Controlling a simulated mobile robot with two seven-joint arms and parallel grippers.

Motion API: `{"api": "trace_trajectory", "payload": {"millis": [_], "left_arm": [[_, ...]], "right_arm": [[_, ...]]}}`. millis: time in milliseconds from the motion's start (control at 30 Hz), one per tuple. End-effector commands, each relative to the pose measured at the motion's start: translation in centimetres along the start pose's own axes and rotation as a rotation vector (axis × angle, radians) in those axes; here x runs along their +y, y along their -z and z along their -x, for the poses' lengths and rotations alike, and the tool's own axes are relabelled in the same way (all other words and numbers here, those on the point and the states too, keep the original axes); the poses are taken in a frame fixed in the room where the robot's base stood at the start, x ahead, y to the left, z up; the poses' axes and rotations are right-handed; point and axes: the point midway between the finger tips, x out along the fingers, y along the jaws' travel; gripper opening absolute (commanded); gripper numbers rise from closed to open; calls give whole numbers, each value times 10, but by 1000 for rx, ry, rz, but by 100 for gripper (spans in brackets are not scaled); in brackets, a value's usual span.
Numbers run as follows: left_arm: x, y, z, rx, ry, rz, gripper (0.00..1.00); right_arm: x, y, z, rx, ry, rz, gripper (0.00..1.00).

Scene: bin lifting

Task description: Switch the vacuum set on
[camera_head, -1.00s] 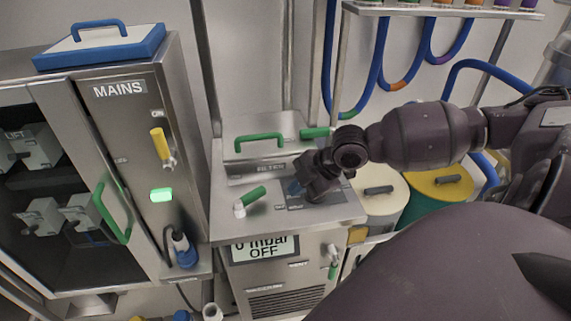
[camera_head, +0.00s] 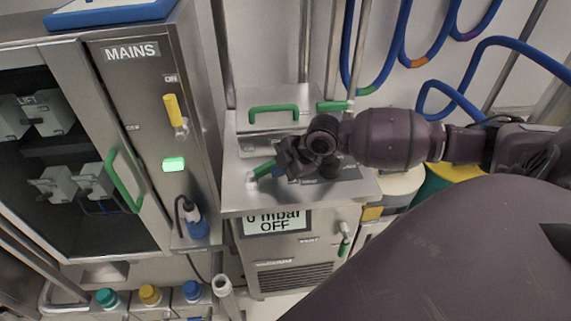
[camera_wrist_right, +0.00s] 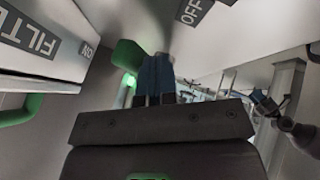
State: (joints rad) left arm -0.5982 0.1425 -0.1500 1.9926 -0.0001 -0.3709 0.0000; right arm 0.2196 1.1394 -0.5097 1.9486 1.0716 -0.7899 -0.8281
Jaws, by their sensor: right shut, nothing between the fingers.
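The vacuum set (camera_head: 325,250) is a steel cabinet with a display (camera_head: 277,221) reading "0 mbar OFF". A green-gripped lever (camera_head: 263,169) lies on its top plate. My right gripper (camera_head: 279,172) is low over the plate, immediately right of the lever. In the right wrist view, its blue fingers (camera_wrist_right: 156,78) are shut and empty, close beside the green grip (camera_wrist_right: 127,56); I cannot tell whether they touch. An OFF label (camera_wrist_right: 190,10) and a partly visible ON label (camera_wrist_right: 87,49) show there. My left gripper is out of view.
The mains cabinet (camera_head: 150,120) stands left, with a yellow lever (camera_head: 173,110) and a lit green lamp (camera_head: 174,164). A green handle (camera_head: 273,112) rises behind my gripper. Blue hoses (camera_head: 400,50) hang at the back. Coloured-cap bottles (camera_head: 150,294) stand at lower left.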

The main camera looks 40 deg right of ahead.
Motion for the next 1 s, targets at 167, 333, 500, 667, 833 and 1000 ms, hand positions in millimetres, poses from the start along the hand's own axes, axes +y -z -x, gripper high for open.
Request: {"api": "trace_trajectory", "payload": {"millis": [167,333,500,667,833,1000], "left_arm": [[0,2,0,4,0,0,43],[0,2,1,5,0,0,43],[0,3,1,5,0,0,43],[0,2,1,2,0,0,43],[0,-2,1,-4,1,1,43],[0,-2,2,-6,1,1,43]], "right_arm": [[2,0,-1,1,0,0,0],[2,0,-1,1,0,0,0],[2,0,-1,1,0,0,0],[5,-1,-1,1,0,-1,0],[6,-2,-2,1,0,-1,0],[8,-3,-2,0,-1,-1,0]]}}
